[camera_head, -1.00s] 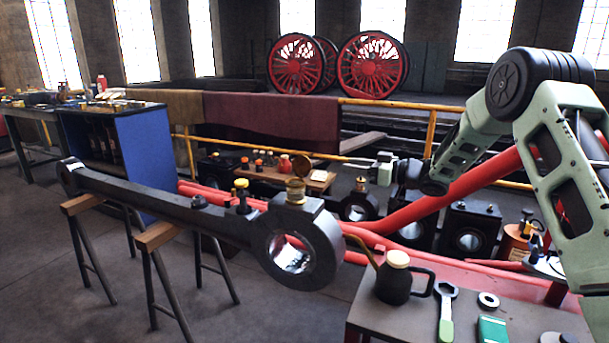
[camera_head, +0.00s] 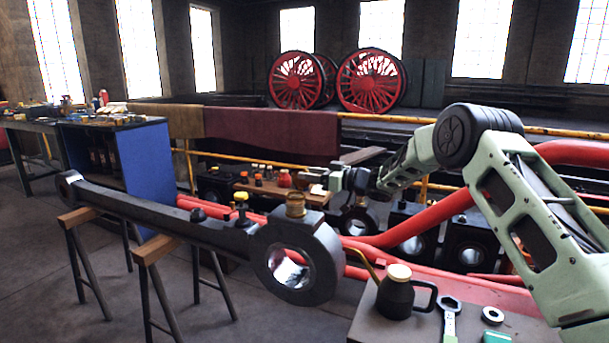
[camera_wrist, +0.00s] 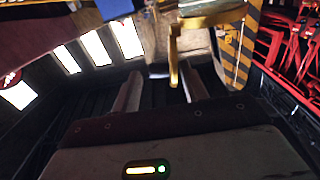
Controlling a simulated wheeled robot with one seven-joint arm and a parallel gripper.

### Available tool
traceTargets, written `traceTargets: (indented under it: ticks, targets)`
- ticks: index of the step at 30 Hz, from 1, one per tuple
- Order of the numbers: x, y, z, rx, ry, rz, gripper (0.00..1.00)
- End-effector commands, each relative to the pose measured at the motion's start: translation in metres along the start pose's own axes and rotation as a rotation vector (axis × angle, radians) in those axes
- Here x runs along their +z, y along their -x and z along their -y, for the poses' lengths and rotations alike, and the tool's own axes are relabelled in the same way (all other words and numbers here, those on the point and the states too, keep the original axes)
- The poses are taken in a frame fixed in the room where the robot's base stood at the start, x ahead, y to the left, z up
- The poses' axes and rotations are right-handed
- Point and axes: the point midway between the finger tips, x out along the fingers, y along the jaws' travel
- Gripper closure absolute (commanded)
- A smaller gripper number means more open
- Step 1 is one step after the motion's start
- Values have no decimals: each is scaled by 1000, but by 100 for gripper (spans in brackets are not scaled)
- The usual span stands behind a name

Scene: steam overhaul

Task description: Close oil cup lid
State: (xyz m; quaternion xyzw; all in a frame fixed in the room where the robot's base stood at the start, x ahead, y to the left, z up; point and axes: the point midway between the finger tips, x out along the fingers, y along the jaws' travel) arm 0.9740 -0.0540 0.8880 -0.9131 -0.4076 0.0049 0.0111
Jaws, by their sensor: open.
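The brass oil cup (camera_head: 295,206) stands upright on top of the dark rod's ring-shaped end (camera_head: 297,262). Its lid no longer stands up above it in the head view; the cup's top looks flat and covered, but I cannot tell whether the lid is fully seated. My gripper (camera_head: 318,189) is just right of and slightly above the cup, apart from it in the picture. In the wrist view my gripper (camera_wrist: 160,82) has its two fingers spread with nothing between them. A round brass part (camera_wrist: 212,12) with a curved brass strip shows above the fingers there.
The rod (camera_head: 150,212) rests on trestles (camera_head: 146,248). A second cup with a yellow top (camera_head: 241,203) stands left on the rod. Red pipes (camera_head: 405,226) run behind.

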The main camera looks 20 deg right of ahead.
Motion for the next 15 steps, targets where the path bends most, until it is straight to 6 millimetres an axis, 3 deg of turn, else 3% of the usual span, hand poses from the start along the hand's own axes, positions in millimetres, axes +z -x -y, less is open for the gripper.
traceTargets:
  ticks: [6,15]
  targets:
    - [0,-21,0,0,0,0,56]
    - [0,-24,0,0,0,0,56]
